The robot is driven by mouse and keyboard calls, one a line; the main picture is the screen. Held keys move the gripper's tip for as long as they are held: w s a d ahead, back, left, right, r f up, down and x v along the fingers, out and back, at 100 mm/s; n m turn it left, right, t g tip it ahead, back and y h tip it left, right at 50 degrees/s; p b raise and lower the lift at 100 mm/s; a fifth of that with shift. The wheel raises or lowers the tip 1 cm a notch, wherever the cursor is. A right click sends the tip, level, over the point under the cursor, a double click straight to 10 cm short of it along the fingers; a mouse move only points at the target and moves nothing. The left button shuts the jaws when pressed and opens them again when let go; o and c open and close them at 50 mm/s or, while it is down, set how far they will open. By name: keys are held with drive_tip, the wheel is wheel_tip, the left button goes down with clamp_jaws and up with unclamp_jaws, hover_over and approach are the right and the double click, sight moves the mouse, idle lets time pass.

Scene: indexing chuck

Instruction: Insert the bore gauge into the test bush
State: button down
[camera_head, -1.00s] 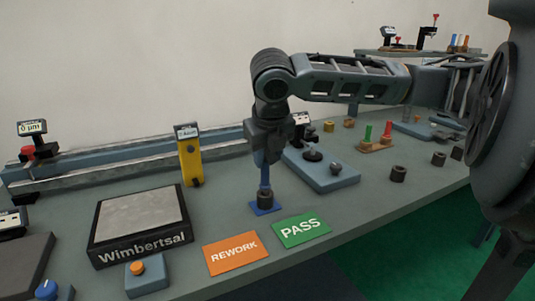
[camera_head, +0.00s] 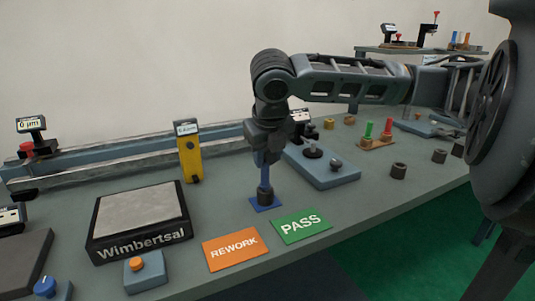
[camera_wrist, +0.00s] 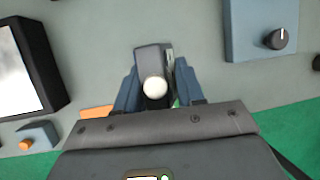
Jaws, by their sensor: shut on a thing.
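My gripper (camera_head: 264,180) points straight down over the dark test bush (camera_head: 265,198), which stands on a small blue square pad (camera_head: 254,206). In the wrist view, my gripper's blue fingers (camera_wrist: 156,90) are shut on a grey piece with a pale round knob, which I take to be the bore gauge (camera_wrist: 153,55). In the head view the gauge is hard to tell apart from the fingers. The lower end of the blue fingers or gauge meets the top of the bush. I cannot tell how deep the gauge sits in it. The bush is hidden in the wrist view.
An orange REWORK card (camera_head: 235,249) and green PASS card (camera_head: 301,226) lie in front. A Wimbertsal plate (camera_head: 140,215) and yellow instrument (camera_head: 190,155) stand left.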

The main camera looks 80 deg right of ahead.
drive_tip(key=shift+f, duration=0.3)
idle(1.2)
drive_tip(key=c, duration=0.6)
unclamp_jaws()
drive_tip(key=v, duration=0.7)
drive_tip(key=shift+a+r, duration=0.2)
drive_tip(key=shift+r, duration=0.15)
